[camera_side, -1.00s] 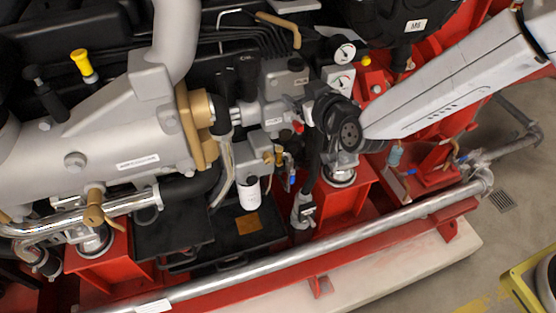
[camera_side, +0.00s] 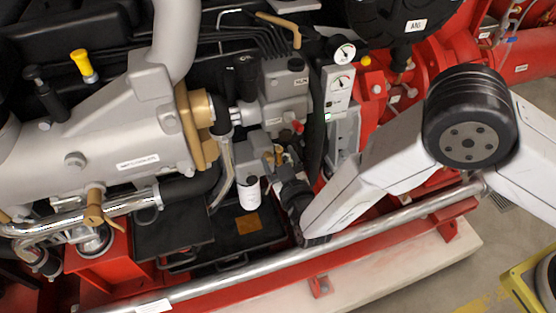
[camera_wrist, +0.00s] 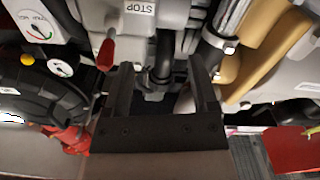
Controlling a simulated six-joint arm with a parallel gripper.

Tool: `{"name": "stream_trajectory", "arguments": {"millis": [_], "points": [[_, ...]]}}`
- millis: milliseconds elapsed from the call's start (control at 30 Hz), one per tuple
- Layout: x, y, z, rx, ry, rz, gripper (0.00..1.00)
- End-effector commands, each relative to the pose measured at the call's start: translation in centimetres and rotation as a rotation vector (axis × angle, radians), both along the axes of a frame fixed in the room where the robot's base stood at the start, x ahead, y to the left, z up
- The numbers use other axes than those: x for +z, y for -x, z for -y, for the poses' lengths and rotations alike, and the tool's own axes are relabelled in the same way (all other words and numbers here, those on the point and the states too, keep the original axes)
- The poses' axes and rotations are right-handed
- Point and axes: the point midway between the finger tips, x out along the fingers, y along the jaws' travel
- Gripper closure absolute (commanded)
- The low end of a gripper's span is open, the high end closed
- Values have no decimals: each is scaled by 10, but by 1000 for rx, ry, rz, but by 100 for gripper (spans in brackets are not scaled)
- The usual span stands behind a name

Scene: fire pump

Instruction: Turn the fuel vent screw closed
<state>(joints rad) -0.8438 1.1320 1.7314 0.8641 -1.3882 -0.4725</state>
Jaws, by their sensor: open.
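I cannot clearly pick out the fuel vent screw in either view. In the side view, a small brass fitting (camera_side: 279,156) sits beside the grey housing above the white filter (camera_side: 250,192), close to my dark wrist end. In the wrist view, my gripper (camera_wrist: 162,64) shows as two dark, parallel fingers set wide apart, with nothing held between them. Black hoses and grey engine parts show beyond and between the fingers. A red lever (camera_wrist: 107,50) stands just left of the left fingertip, with a STOP label (camera_wrist: 140,8) above it. In the side view the fingers are hard to make out.
Gauges on a white panel (camera_side: 339,88) stand right of the grey pump block (camera_side: 282,98). A long silver pipe (camera_side: 375,232) runs along the front below my forearm. In the wrist view, tan pipes (camera_wrist: 262,55) lie right of the fingers and a black round part (camera_wrist: 40,100) lies left.

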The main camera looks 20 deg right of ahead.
Motion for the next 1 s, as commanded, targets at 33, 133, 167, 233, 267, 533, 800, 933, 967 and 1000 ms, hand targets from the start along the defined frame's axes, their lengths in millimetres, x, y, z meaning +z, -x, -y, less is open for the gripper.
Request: {"name": "stream_trajectory", "arguments": {"millis": [33,133,167,233,267,533,800,933,967,1000], "points": [[-17,1,1,0,3,-3,25],[-42,1,1,1,3,-3,25],[-49,0,1,0,3,-2,25],[-62,0,0,1,1,-1,25],[-68,1,1,0,1,-2,25],[-89,0,0,1,-1,0,25],[-89,-3,0,0,-2,0,25],[-90,-10,0,0,-2,-1,25],[-90,-13,0,0,-2,-1,25],[-90,-17,0,-1,-2,-1,25]]}}
